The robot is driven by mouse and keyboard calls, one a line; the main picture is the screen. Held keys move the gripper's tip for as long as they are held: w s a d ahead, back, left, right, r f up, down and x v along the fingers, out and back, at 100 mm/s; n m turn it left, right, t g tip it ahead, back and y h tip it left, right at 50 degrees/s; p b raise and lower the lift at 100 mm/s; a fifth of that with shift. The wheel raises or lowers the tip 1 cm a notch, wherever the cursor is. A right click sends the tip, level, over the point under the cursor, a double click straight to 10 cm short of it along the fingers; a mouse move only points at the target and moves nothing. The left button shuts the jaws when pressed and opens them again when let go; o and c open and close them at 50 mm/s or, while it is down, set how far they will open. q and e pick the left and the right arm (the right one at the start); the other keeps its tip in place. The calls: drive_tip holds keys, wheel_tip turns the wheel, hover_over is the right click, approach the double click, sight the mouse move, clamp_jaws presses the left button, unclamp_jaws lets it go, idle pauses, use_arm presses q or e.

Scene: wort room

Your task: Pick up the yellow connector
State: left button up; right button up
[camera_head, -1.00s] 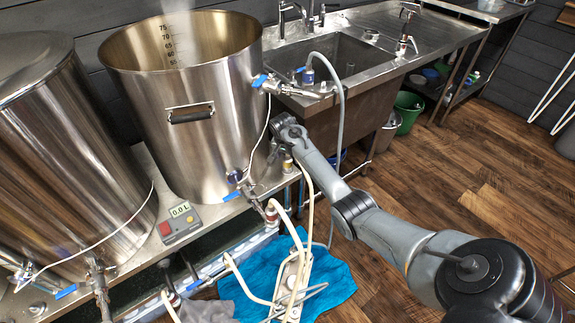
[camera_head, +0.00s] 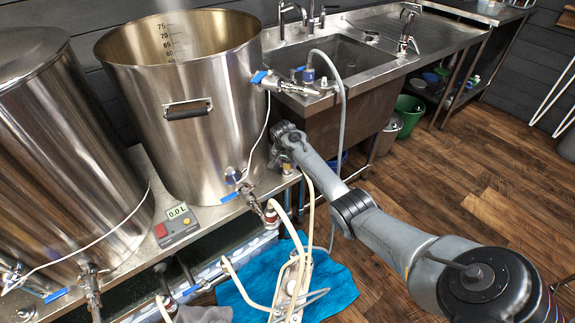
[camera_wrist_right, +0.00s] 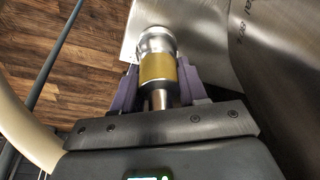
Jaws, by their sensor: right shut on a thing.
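The yellow connector (camera_wrist_right: 158,69) is a short metal fitting with a yellow band, seen in the right wrist view. My right gripper (camera_wrist_right: 157,82) has its two purple fingers on either side of the band and is shut on it. The connector's metal end points away from my palm, in front of a steel surface. In the head view my right gripper (camera_head: 284,158) is beside the large kettle's lower right side, at the bench edge. The connector is small and mostly hidden there. My left gripper is not in view.
The open steel kettle (camera_head: 190,110) stands close left of my right gripper, with a valve (camera_head: 250,195) and hoses nearby. The sink (camera_head: 345,65) is behind. A grey and red control box (camera_head: 177,226) sits on the bench. A blue cloth (camera_head: 332,282) lies below. The wooden floor at right is clear.

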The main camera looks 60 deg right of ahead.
drive_tip(key=c, duration=0.3)
drive_tip(key=shift+r, duration=0.1)
drive_tip(key=shift+r+p, duration=0.4)
drive_tip(key=shift+r, duration=0.1)
wheel_tip(320, 180, up, 3)
drive_tip(key=shift+r+p, duration=0.2)
drive_tip(key=shift+p, duration=0.75)
drive_tip(key=s+d+r+p, duration=0.3)
drive_tip(key=s+r+p, duration=0.2)
drive_tip(key=s, duration=0.6)
drive_tip(key=shift+d+r, duration=0.2)
drive_tip(key=shift+r, duration=0.5)
drive_tip(key=shift+s, duration=0.1)
